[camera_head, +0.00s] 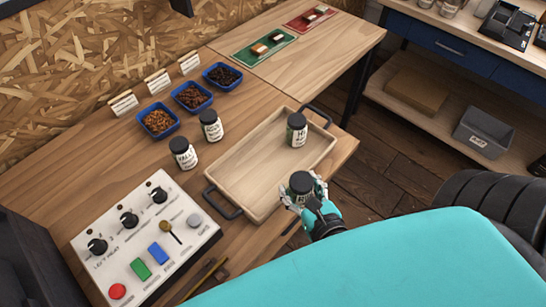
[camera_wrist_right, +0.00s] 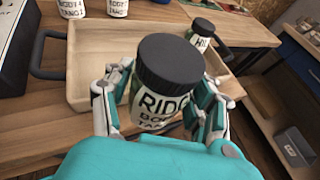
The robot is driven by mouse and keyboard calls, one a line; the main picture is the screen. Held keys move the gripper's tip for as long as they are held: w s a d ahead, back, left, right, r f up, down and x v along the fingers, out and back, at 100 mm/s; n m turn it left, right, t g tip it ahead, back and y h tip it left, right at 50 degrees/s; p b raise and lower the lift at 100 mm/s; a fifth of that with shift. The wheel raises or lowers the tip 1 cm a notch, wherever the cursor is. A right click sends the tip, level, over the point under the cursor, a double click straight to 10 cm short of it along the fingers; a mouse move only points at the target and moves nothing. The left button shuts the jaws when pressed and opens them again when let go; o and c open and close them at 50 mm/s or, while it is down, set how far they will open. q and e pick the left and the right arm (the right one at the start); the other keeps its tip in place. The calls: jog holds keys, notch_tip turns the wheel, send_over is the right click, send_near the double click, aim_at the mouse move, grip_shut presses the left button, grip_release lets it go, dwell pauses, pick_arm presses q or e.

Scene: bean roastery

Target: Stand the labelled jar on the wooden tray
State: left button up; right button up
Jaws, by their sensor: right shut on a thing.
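My right gripper (camera_head: 304,194) is shut on a labelled jar (camera_head: 301,181) with a black lid. In the right wrist view the jar (camera_wrist_right: 168,85) is upright between the fingers (camera_wrist_right: 165,105); its label starts "RIDG", the rest partly covered. The jar appears just outside or over the near long edge of the wooden tray (camera_head: 235,175); its height is hard to tell. Another black-lidded jar (camera_head: 297,130) stands inside the tray towards its far right end. Two similar jars (camera_head: 183,154) (camera_head: 211,126) stand on the table left of the tray. My left gripper is not in view.
A control panel (camera_head: 125,225) with knobs and buttons lies at the left. Blue bowls of beans (camera_head: 158,121) sit behind the jars with small cards. Green (camera_head: 263,48) and red (camera_head: 309,17) mats lie further back. The tray's middle and left are clear.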

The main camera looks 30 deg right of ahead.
jog(key=w+p, duration=0.1)
jog(key=w, duration=0.4)
jog(key=w+d+p, duration=0.1)
jog(key=w, duration=0.4)
jog(key=w+f+p, duration=0.1)
jog(key=w, duration=0.4)
jog(key=shift+w+d+f+p, duration=0.1)
jog(key=shift+w+d+p, duration=0.2)
jog(key=shift+d, duration=0.05)
jog(key=shift+w+f, duration=0.15)
jog(key=shift+f, duration=1.7)
jog(key=o, duration=1.3)
jog(key=shift+f, duration=0.15)
jog(key=shift+r, duration=0.2)
jog(key=v, duration=0.3)
jog(key=b+v, duration=0.1)
jog(key=v, duration=0.6)
jog(key=shift+s+f, duration=0.15)
jog(key=shift+s, duration=0.25)
jog(key=shift+v, duration=0.75)
